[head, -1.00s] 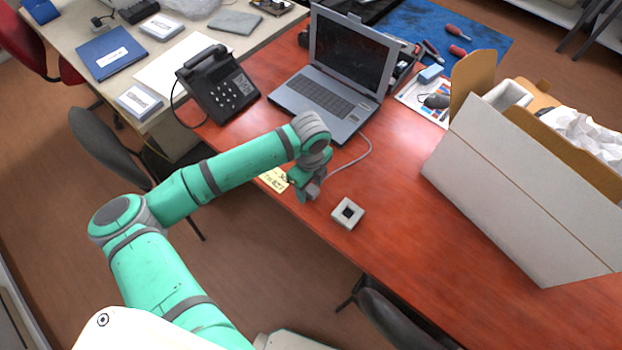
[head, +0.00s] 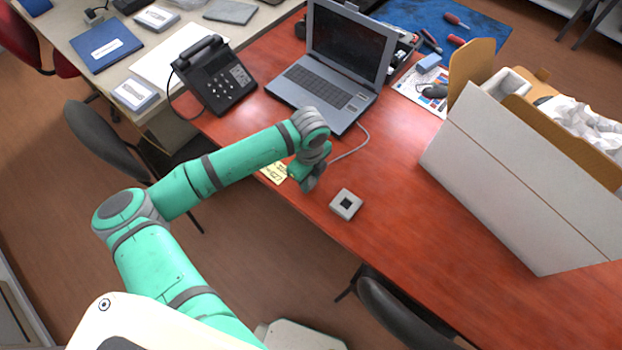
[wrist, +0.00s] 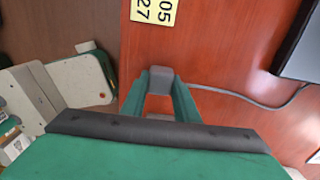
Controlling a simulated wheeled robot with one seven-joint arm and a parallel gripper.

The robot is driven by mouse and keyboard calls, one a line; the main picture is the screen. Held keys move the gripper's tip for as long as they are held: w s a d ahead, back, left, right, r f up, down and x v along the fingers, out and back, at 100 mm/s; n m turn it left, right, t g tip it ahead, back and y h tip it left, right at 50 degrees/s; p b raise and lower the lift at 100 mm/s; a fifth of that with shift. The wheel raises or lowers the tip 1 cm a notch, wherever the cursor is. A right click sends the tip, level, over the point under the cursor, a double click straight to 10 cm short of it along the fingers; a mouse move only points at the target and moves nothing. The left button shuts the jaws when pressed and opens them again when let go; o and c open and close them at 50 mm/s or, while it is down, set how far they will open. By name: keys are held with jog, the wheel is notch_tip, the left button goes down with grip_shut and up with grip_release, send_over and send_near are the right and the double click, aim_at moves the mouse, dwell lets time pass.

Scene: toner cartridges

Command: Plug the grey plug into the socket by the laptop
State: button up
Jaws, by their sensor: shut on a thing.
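The grey plug (wrist: 160,79) is between the two green fingers of my gripper (wrist: 160,92), which is shut on it, in the wrist view. A grey cable (wrist: 262,107) runs from the plug toward the laptop. In the head view my gripper (head: 309,181) is low near the table's front edge, left of the socket and apart from it; the plug is hard to make out there. The socket (head: 346,204), a pale square block with a dark opening, lies on the red table. It does not show in the wrist view. The open laptop (head: 335,70) stands behind.
A yellow note (head: 275,172) lies beside my gripper; it shows in the wrist view (wrist: 153,10). A black phone (head: 213,78) stands left of the laptop. A large white box (head: 520,180) stands right. The table between socket and box is clear.

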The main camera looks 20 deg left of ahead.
aim_at(310, 180)
jog(key=shift+w+r, duration=0.1)
jog(key=shift+r, duration=1.75)
dwell(0.3)
jog(key=shift+r, duration=1.9)
